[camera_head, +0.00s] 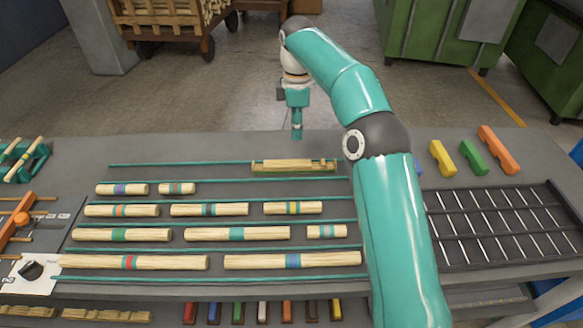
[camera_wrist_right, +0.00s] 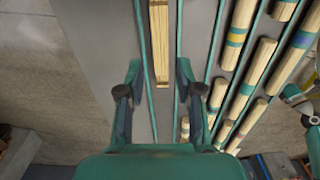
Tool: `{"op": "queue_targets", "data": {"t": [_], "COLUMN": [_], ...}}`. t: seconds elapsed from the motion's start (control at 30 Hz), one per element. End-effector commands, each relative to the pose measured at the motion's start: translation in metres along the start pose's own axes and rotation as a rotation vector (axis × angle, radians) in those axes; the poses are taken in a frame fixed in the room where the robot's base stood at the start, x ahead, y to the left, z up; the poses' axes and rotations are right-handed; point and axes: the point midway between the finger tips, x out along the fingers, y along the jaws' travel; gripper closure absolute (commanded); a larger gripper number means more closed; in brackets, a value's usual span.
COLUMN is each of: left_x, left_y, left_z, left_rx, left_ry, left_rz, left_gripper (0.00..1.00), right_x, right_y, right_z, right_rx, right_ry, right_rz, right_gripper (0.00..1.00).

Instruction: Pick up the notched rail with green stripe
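A pale wooden notched rail (camera_head: 293,166) lies at the back of the table's sorting rack, on the far row. A thin green line runs along its lower edge; I cannot tell whether it is a stripe on the rail or part of the rack. The rail also shows in the right wrist view (camera_wrist_right: 159,45), at the top centre. My right gripper (camera_head: 297,137) is above and behind the rail, apart from it. In the right wrist view its two fingers (camera_wrist_right: 159,72) are spread and empty, with the rail's near end just beyond the gap between them. My left gripper is out of view.
Several round rods with coloured bands (camera_head: 237,233) lie in rows between teal dividers in front of the rail. Yellow, green and orange blocks (camera_head: 473,157) and a dark slotted tray (camera_head: 500,225) are at right. More notched pieces (camera_head: 105,315) lie below the front edge.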

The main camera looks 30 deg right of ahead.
Motion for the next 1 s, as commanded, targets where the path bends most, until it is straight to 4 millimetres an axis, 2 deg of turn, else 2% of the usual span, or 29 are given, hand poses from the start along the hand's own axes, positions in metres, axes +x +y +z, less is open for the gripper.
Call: {"op": "queue_targets", "data": {"t": [0.03, 0.1, 0.3, 0.57, 0.9, 1.0], "left_x": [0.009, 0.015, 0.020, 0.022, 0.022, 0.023], "left_y": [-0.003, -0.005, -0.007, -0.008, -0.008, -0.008], "left_z": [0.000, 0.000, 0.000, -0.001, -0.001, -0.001], "left_rx": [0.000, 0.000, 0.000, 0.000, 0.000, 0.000], "left_ry": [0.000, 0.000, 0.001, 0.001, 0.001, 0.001], "left_rz": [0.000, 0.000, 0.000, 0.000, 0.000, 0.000], "left_gripper": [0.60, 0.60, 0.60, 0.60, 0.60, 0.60], "right_x": [0.018, 0.033, 0.067, 0.084, 0.127, 0.132], "right_y": [-0.001, -0.001, 0.000, 0.001, 0.001, 0.001], "right_z": [-0.002, -0.004, -0.007, -0.009, -0.011, -0.011], "right_rx": [-0.004, -0.007, -0.011, -0.014, -0.013, -0.013], "right_ry": [-0.002, -0.002, -0.002, -0.001, -0.001, 0.000], "right_rz": [-0.005, -0.005, -0.004, -0.003, -0.004, -0.003], "right_gripper": [0.65, 0.65, 0.65, 0.65, 0.65, 0.65]}}
